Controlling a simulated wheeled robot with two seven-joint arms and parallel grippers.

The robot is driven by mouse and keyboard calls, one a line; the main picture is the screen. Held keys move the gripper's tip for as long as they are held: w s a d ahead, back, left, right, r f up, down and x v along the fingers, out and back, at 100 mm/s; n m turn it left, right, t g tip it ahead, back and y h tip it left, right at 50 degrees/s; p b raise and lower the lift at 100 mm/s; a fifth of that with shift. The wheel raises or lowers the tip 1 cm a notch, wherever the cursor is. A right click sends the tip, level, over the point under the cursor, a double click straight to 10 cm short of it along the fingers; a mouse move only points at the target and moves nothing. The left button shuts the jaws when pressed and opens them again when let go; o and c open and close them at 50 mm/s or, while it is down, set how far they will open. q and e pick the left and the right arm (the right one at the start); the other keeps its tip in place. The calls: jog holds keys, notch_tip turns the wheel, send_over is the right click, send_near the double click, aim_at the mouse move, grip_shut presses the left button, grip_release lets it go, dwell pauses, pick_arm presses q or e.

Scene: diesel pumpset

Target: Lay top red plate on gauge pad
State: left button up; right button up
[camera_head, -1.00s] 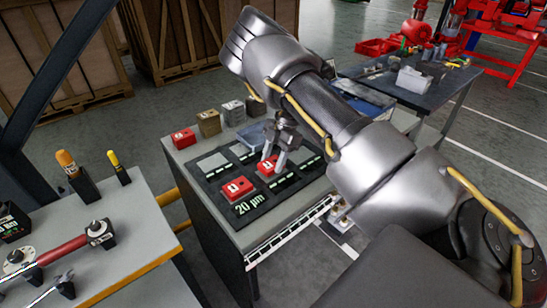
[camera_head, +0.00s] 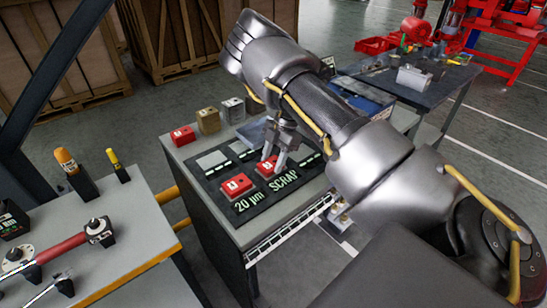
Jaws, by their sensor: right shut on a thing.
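My right gripper (camera_head: 272,162) reaches down from the right over a black labelled mat (camera_head: 246,207) on the bench. It is shut on a red plate (camera_head: 266,172), which is at or just above the mat; I cannot tell which. Another red plate (camera_head: 237,186) with a white mark sits to its left, above the "20 µm" label. A third red block (camera_head: 183,136) stands at the bench's back left. A grey square pad (camera_head: 211,160) lies on the mat behind the red plates. Which spot is the gauge pad cannot be told. My left gripper is not in view.
A tan block (camera_head: 208,121) and a grey block (camera_head: 234,110) stand along the bench's back edge. My right arm hides the bench's right side. A side table (camera_head: 145,215) with tools stands at left. Wooden crates (camera_head: 60,55) are behind.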

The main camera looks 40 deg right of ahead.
jog(key=shift+f, duration=0.15)
jog(key=o, duration=1.4)
jog(key=shift+c, duration=0.2)
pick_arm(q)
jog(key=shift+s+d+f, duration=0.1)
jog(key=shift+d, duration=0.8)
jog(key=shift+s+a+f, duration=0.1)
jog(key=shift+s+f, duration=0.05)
pick_arm(e)
jog(key=v, duration=1)
jog(key=shift+d+r, duration=0.2)
jog(key=shift+r, duration=0.15)
